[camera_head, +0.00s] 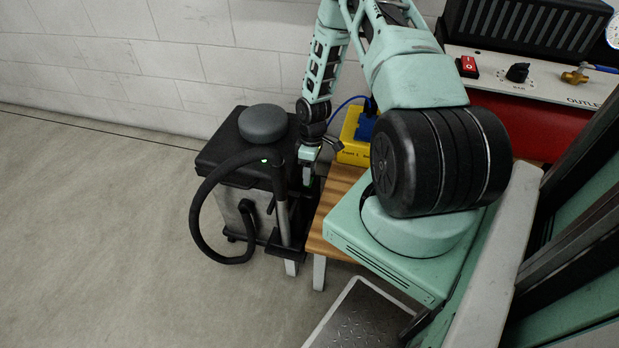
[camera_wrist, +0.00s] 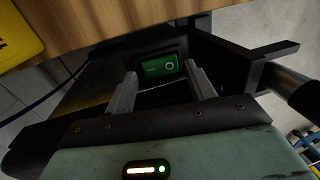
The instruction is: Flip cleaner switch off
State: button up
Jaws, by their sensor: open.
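The cleaner (camera_head: 235,170) is a dark box-like unit with a round top and a black hose, standing on the floor left of the wooden table. In the wrist view, a lit green switch (camera_wrist: 158,66) with a white ring mark at its right end sits in a dark housing. My gripper (camera_wrist: 160,71) is open and empty, with one finger at either side of the switch in that view. I cannot tell whether the fingers touch it. In the head view my gripper (camera_head: 307,172) is at the cleaner's right side, and the switch is hidden.
The wooden table (camera_head: 326,215) edge is close to my gripper's right. A yellow box (camera_head: 352,140) with a blue plug and cable stands on it. The hose wand (camera_head: 283,205) stands upright close by. A red switch (camera_head: 468,66) is on a white panel. Floor at left is clear.

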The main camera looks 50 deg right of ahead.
jog(key=shift+a+f, duration=0.15)
jog(key=shift+f, duration=0.95)
